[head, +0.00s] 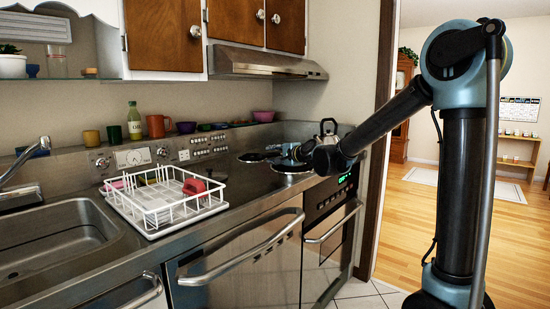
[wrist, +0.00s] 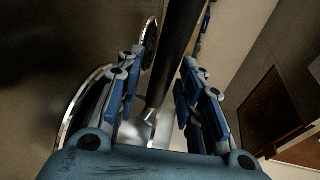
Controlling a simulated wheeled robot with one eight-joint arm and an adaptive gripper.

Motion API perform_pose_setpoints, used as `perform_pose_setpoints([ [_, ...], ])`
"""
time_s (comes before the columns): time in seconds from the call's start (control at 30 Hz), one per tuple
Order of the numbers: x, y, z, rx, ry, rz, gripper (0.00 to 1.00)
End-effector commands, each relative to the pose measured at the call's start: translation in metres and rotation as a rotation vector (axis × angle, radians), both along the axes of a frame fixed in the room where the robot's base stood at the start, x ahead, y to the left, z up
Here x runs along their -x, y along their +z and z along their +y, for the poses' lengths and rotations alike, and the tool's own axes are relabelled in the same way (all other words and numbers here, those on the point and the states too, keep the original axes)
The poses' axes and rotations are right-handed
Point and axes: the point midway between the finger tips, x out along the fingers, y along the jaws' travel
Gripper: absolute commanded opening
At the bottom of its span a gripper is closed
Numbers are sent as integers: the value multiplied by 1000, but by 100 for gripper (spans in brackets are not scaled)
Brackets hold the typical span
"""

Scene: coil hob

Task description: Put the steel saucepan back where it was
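A dark, straight handle (wrist: 178,50) runs between my gripper's fingers in the wrist view, with a bright steel piece (wrist: 150,122) at its lower end. I take this to be the steel saucepan; most of its body is hidden. My gripper (wrist: 165,95) looks open, with the fingers on both sides of the handle and a gap beside it. In the head view my gripper (head: 300,151) is low over the hob (head: 248,180), and the saucepan cannot be made out clearly there.
Chrome-rimmed burners (head: 292,169) lie beneath and beside my gripper. A steel kettle (head: 328,129) stands behind my arm. A white dish rack (head: 150,222) with a red item (head: 194,187) stands left. Cups and bowls line the back ledge; a range hood (head: 262,62) hangs above.

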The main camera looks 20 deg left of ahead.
Motion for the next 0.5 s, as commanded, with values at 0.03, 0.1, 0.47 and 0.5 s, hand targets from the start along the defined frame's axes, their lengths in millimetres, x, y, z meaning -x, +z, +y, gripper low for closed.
perform_pose_setpoints([
  [0.03,0,0,0,0,0,0,36],
  [0.1,0,0,0,0,0,0,36],
  [0.47,6,4,-9,0,-1,0,36],
  [0.5,9,5,-13,0,-1,0,36],
])
